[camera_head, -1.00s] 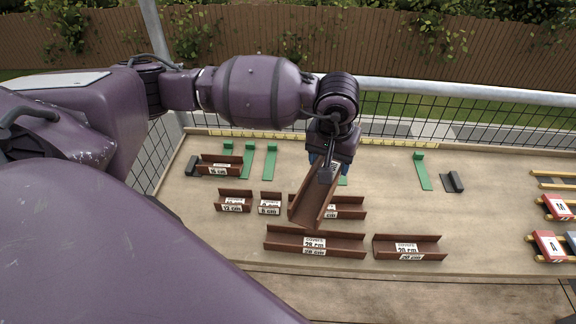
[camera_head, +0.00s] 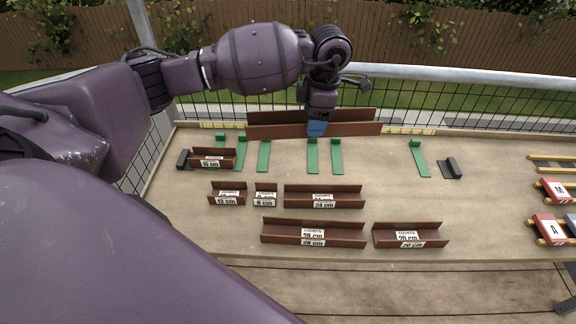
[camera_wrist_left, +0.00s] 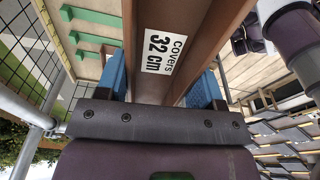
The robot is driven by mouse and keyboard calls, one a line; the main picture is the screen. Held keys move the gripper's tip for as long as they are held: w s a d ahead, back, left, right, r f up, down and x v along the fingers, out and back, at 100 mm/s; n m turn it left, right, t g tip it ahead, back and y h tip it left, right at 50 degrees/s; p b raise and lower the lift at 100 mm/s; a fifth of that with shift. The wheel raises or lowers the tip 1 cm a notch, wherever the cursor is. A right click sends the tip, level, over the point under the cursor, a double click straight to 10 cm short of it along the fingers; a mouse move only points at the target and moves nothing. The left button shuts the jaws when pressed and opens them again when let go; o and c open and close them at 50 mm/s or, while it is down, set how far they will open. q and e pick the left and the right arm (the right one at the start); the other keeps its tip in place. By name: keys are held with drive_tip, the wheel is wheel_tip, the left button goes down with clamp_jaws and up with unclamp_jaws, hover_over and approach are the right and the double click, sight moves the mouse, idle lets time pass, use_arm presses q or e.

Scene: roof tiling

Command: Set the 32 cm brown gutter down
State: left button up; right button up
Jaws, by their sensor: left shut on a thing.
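The 32 cm brown gutter (camera_head: 352,124) is a long open channel, held lengthwise left to right at the back edge of the bench, above the far ends of the green brackets. Its white label reading "covers 32 cm" shows on the gutter in the left wrist view (camera_wrist_left: 145,85). My left gripper (camera_head: 317,128) is shut on its middle, with blue finger pads on both sides of the channel. In the head view the gutter looks raised, though the exact gap below it is hard to tell. My right gripper is not in view.
Several green brackets (camera_head: 312,157) stand along the back of the bench, with a dark end block (camera_head: 450,170) at right. A 16 cm gutter (camera_head: 226,158) lies at back left. Other gutters, such as the 24 cm one (camera_head: 345,195), lie in front. The right middle is bare.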

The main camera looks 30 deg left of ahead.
use_arm(q)
drive_tip(key=n, duration=0.2)
drive_tip(key=w+a+n, duration=0.1)
drive_tip(key=n, duration=0.1)
drive_tip(key=shift+a+f+h, duration=0.15)
drive_tip(key=shift+h, duration=0.15)
drive_tip(key=w+a+f+n+t+h+b, duration=0.15)
drive_tip(key=a+n, duration=0.35)
drive_tip(key=n, duration=1)
drive_tip(key=w+a+f+n+b, duration=0.1)
drive_tip(key=w+a+n+b, duration=0.3)
drive_tip(key=n, duration=1.2)
drive_tip(key=f, duration=0.6)
drive_tip(key=f+b, duration=0.1)
drive_tip(key=f, duration=0.5)
drive_tip(key=s+f, duration=0.1)
drive_tip(key=f, duration=0.6)
drive_tip(key=shift+a, duration=0.35)
drive_tip(key=shift+w+f, duration=0.1)
drive_tip(key=shift+f, duration=0.2)
drive_tip(key=shift+r, duration=0.1)
drive_tip(key=shift+f, duration=0.35)
drive_tip(key=o, duration=1.1)
drive_tip(key=shift+c, duration=0.2)
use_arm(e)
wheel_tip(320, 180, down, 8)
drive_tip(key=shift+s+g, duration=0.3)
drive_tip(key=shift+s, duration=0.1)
